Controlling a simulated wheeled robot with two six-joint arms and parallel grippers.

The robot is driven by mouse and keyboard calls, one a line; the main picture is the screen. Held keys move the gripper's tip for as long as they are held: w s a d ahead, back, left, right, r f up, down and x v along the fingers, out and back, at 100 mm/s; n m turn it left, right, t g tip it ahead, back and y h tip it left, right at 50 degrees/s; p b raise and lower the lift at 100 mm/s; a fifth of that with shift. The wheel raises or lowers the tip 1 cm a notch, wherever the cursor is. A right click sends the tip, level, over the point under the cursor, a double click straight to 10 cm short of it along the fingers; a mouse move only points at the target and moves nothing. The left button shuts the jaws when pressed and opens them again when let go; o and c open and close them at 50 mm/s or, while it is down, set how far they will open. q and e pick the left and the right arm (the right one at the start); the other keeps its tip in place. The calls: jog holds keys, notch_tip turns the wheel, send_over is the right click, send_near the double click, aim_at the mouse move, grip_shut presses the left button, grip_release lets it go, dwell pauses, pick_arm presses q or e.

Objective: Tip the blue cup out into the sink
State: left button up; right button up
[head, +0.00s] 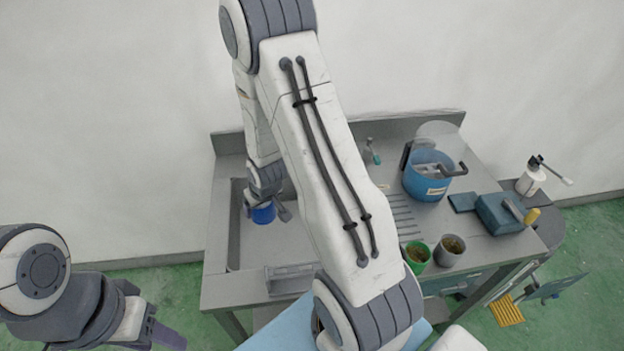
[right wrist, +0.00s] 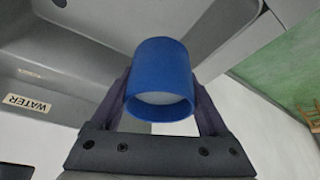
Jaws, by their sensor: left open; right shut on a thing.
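The blue cup (head: 263,214) is over the left part of the sink (head: 233,235) in the head view. My right gripper (head: 267,199) is shut on it, with a finger on each side in the right wrist view. There the cup (right wrist: 162,72) turns one end to the camera, a blue ring around a pale, recessed disc. I cannot tell for sure whether this is its mouth or its base. No stream of liquid shows. My left gripper (head: 150,331) is open and empty at the lower left, away from the counter. My right arm hides part of the sink.
On the counter's right stand a blue pot (head: 427,178), a green cup (head: 417,256), a grey cup (head: 451,249) and a teal box (head: 499,214). A small bottle (head: 371,153) stands at the back. A WATER label (right wrist: 27,104) shows in the right wrist view.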

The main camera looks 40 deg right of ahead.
pick_arm(q)
notch_tip(320, 180, up, 8)
jog(key=p, duration=0.7)
notch_tip(320, 180, down, 17)
jog(key=b, duration=1.7)
jog(key=shift+b, duration=0.35)
pick_arm(e)
jog(key=s+d+f+n+g+h, duration=0.1)
jog(key=d+f+h, duration=0.1)
jog(key=d+h, duration=0.6)
jog(key=s+d+f+n+g+h, duration=0.1)
jog(key=s+d+f+n+h, duration=0.1)
jog(key=d+h, duration=0.6)
jog(key=f+h, duration=0.1)
jog(key=h, duration=0.3)
jog(key=shift+s+g, duration=0.3)
